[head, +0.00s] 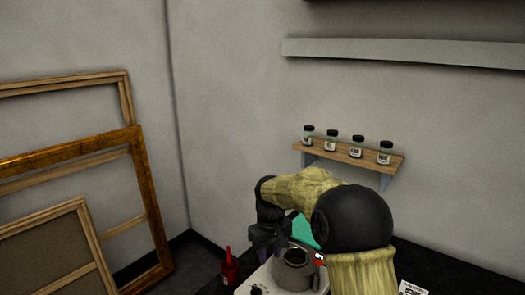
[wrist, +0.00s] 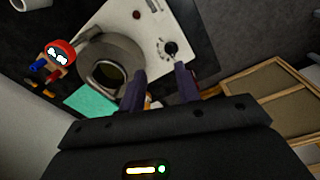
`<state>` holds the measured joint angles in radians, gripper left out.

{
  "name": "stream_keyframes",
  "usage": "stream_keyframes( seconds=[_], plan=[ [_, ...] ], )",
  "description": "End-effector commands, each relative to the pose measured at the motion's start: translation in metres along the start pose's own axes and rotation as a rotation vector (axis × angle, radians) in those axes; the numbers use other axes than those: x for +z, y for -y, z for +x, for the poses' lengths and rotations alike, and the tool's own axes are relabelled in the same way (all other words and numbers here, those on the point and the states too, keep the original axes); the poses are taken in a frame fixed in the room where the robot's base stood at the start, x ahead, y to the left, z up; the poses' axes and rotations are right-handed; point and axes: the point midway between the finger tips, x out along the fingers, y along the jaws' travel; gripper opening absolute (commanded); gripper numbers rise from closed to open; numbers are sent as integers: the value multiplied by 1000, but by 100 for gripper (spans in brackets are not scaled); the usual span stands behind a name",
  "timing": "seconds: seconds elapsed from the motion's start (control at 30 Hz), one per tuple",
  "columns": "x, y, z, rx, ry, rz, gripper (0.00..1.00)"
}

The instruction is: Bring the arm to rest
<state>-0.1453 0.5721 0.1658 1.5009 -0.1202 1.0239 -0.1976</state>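My arm (head: 350,215) is bent in front of the back wall, with its elbow nearest the head camera. My gripper (head: 268,245) points down by the grey pot (head: 293,274) on the white hotplate (head: 250,284). In the wrist view my gripper (wrist: 162,78) has its two dark fingers apart, with nothing clearly held between them. The left finger overlaps the edge of the pot (wrist: 108,48) in that view; I cannot tell whether they touch. The hotplate's dial (wrist: 170,48) shows near the right fingertip.
A red bottle (head: 229,270) stands left of the hotplate. A red-topped object with white eyes (wrist: 58,55) and a teal sheet (wrist: 95,100) lie near the pot. A wooden shelf (head: 350,156) with several jars is behind my arm. Picture frames (head: 150,215) lean at the left.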

Motion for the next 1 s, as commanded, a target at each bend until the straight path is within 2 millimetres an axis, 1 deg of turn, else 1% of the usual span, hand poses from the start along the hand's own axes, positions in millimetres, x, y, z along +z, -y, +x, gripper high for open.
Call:
stream_keyframes(
  seconds=[0.03,0.17,0.33,0.47,0.5,0.57,0.6,0.7,0.8,0.83,0.9,1.0],
  plan=[
    [15,-3,-2,5,-7,27,33],
    [53,-9,-1,16,-32,101,33],
    [107,-13,2,28,-66,206,33],
    [151,-12,6,35,-93,292,33],
    [165,-11,8,37,-102,318,33],
    [186,-9,10,40,-114,358,33],
    [200,-7,12,42,-123,387,33],
    [235,-1,17,46,-145,455,33],
    [261,5,21,49,-162,507,33],
    [266,6,22,49,-165,518,33],
    [274,9,24,50,-171,535,33],
    [277,10,24,50,-173,542,33]
  ],
)
